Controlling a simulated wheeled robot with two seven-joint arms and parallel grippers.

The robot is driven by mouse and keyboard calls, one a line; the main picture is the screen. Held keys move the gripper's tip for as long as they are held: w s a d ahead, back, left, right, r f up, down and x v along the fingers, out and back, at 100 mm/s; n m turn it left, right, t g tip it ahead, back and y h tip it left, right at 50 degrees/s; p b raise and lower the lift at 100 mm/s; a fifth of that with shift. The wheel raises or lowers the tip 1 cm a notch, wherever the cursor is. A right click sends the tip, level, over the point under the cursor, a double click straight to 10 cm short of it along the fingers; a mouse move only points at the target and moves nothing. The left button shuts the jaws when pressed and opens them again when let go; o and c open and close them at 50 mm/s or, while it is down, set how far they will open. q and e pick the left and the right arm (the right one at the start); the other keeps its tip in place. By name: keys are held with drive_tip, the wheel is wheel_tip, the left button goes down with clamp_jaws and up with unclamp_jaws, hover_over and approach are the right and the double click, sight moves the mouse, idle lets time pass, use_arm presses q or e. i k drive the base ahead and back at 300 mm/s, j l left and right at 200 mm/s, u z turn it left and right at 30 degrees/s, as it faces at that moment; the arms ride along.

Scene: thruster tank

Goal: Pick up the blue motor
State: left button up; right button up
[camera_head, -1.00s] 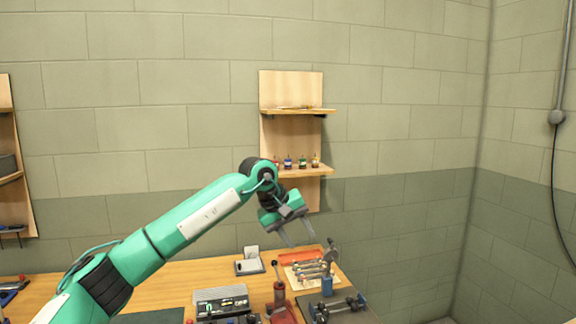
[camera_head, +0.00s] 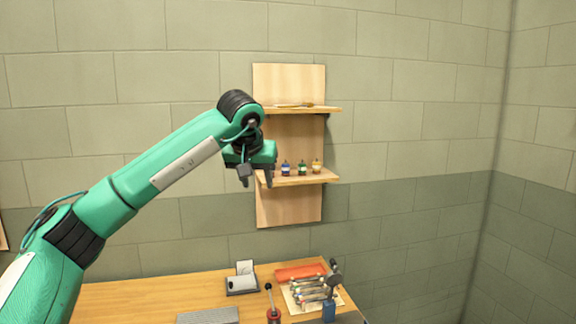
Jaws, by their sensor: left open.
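Several small motors stand on the lower board of the wooden wall shelf. The blue motor (camera_head: 286,169) is the leftmost one I can see, just right of my left gripper. A green motor (camera_head: 302,168) and a yellow-orange motor (camera_head: 317,167) stand to its right. My left gripper (camera_head: 257,180) is open and empty, with its fingers pointing down and toward the shelf's left edge. It overlaps the left end of the lower board in the picture, and I cannot tell its depth from the shelf. My right gripper is not in view.
The lower shelf board (camera_head: 300,179) and upper board (camera_head: 300,110) stick out from the wall. Below is a wooden workbench (camera_head: 150,298) with a red tray (camera_head: 300,271), several tools and a small stand (camera_head: 242,282). Open air lies right of the shelf.

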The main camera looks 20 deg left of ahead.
sight(286, 167)
drive_tip(key=i+j, duration=0.15)
drive_tip(key=i, duration=0.3)
drive_tip(key=i+j, duration=0.2)
drive_tip(key=i, duration=0.25)
drive_tip(key=i+j, duration=0.15)
drive_tip(key=i, duration=0.3)
